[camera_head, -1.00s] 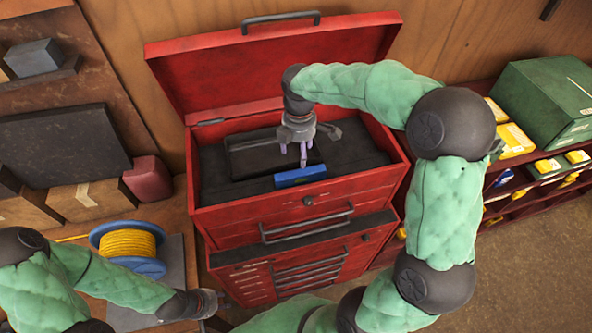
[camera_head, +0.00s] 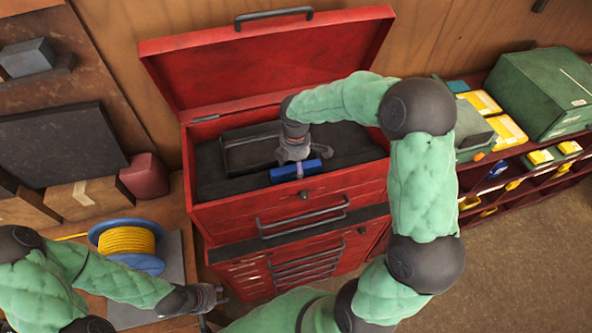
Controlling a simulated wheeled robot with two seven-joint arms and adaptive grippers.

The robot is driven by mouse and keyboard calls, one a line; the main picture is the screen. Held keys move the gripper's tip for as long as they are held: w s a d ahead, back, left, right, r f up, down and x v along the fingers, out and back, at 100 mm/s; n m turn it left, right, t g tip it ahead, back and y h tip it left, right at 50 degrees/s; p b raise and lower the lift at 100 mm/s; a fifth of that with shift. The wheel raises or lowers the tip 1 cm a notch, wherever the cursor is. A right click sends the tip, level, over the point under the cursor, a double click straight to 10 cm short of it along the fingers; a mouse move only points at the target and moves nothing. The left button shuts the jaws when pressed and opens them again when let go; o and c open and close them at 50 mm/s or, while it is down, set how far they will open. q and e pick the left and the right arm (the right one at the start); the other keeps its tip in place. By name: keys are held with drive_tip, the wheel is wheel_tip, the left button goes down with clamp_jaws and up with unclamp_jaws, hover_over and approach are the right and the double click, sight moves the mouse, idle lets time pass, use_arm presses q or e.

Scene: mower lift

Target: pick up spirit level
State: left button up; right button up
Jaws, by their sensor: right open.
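The spirit level is a short blue bar (camera_head: 311,168) lying in the open top of the red tool chest (camera_head: 228,222), near its front edge. My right gripper (camera_head: 298,170) points down over the bar, with its fingers low at the bar. The fingers hide part of the bar, and I cannot see whether they touch it. The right gripper is open. My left gripper (camera_head: 222,296) is low at the left, beside the bench and well away from the bar. Its fingers are too small to read.
A dark tray (camera_head: 246,152) sits in the chest behind the bar. The raised red lid (camera_head: 270,65) stands behind. A yellow cord spool (camera_head: 127,241) is on the bench at left. A shelf with a green box (camera_head: 545,95) is at right.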

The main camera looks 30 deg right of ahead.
drive_tip(key=shift+c, duration=0.3)
drive_tip(key=c, duration=1.3)
drive_tip(key=shift+c, duration=0.2)
drive_tip(key=shift+r, duration=0.15)
